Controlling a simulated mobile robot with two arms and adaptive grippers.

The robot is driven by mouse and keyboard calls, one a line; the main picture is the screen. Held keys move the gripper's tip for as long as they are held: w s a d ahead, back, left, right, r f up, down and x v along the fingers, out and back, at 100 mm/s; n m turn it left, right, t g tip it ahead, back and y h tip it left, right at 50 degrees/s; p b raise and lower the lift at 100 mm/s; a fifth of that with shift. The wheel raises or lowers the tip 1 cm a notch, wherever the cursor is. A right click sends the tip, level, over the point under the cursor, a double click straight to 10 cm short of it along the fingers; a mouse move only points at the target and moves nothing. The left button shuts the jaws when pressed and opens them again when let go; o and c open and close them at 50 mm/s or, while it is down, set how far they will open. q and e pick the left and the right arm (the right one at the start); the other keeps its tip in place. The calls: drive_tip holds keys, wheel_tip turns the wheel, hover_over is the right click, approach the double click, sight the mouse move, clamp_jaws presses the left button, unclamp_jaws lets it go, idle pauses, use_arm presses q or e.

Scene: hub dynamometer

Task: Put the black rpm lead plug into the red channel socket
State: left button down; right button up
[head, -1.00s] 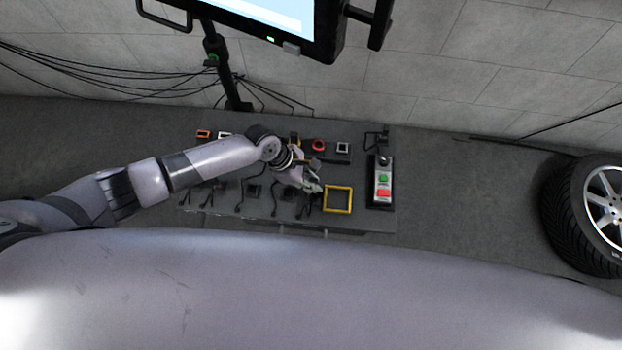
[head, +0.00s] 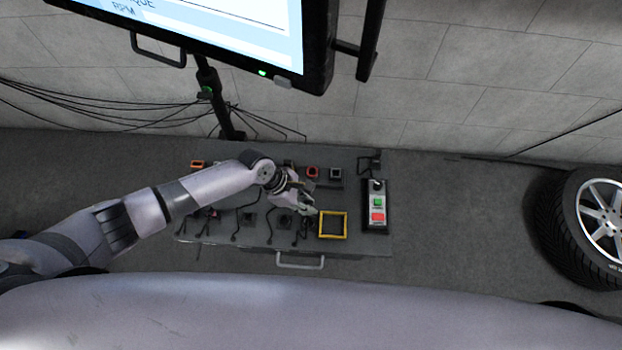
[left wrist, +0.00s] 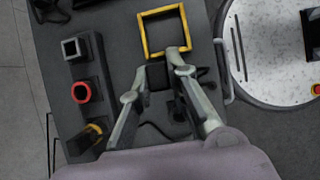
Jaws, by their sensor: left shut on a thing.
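My left gripper (head: 307,208) is low over the front part of the grey panel, just left of the yellow square frame. In the left wrist view its fingers (left wrist: 158,66) are on either side of a black plug (left wrist: 157,76) and shut on it. A red round socket (head: 312,172) stands farther back on the panel; it also shows in the left wrist view (left wrist: 81,92), to the left of the fingers. The plug is apart from this socket. In the head view the hand hides the held plug. My right gripper is not in view.
The yellow square frame (head: 320,225) lies at the panel's front. A grey square socket (head: 335,174) stands right of the red one, and an orange one (head: 197,164) far left. Several black leads lie along the front. A button box (head: 376,205) stands right. A monitor (head: 220,30) hangs above.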

use_arm(q)
drive_tip(key=w+b, duration=0.8)
drive_tip(key=w, duration=0.6)
drive_tip(key=shift+w, duration=0.25)
idle(0.9)
idle(0.4)
drive_tip(key=shift+f, duration=0.45)
drive_tip(key=shift+f, duration=0.2)
idle(0.3)
drive_tip(key=shift+f+b, duration=0.5)
drive_tip(key=shift+f, duration=0.05)
drive_tip(key=shift+f+b, duration=0.45)
drive_tip(key=shift+f, duration=0.3)
